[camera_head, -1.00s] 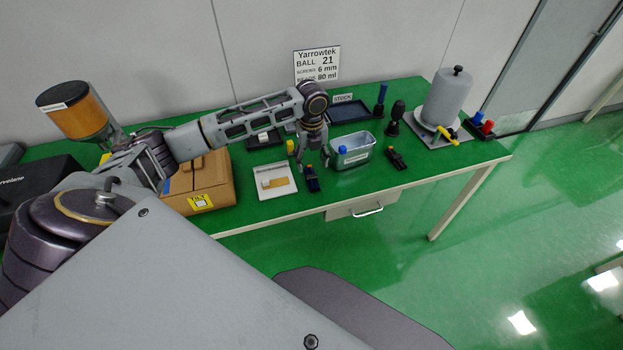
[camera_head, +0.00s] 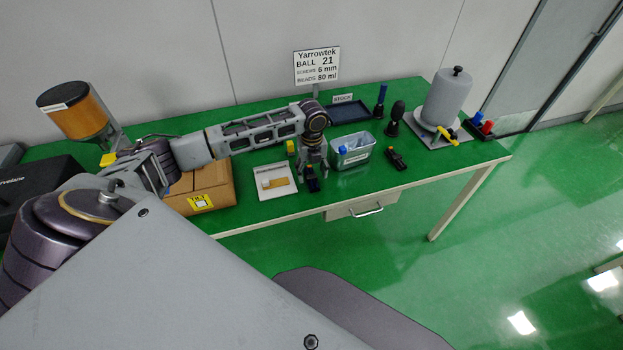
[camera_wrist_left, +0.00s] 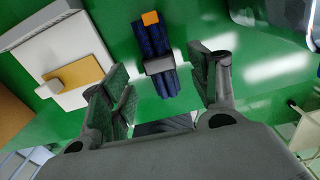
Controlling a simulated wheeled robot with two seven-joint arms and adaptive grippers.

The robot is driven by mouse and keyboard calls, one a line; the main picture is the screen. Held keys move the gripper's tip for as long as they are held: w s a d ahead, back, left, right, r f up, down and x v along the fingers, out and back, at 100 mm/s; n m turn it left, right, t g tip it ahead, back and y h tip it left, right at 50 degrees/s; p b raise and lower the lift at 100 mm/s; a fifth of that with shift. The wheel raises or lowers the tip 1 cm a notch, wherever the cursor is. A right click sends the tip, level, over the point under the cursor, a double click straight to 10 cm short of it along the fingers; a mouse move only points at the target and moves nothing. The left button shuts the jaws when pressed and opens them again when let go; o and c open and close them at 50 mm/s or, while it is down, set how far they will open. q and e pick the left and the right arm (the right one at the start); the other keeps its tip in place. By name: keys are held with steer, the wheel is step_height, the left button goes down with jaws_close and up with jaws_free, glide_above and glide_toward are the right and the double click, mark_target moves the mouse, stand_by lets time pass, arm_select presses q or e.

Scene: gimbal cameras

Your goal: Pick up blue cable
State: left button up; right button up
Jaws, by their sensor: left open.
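The blue cable (camera_wrist_left: 153,55) is a dark blue bundle with a grey band around its middle and an orange piece at its far end. It lies on the green table in the left wrist view, ahead of and between the fingers. In the head view the bundle (camera_head: 313,184) is partly hidden below my gripper. My left gripper (camera_wrist_left: 165,90) is open, with its fingers apart and nothing between the tips. In the head view the left gripper (camera_head: 313,170) points down over the bundle. My right gripper is not in view.
A white board with a tan piece (camera_head: 274,181) lies left of the bundle. A clear bin (camera_head: 352,150) stands close on the right. Another dark bundle (camera_head: 396,159) lies right of the bin. A cardboard box (camera_head: 205,190) stands farther left, near the table's front edge.

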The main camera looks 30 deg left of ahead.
mark_target(311, 179)
arm_select(q)
steer(key=shift+f, duration=1.4)
steer(key=c, duration=1.1)
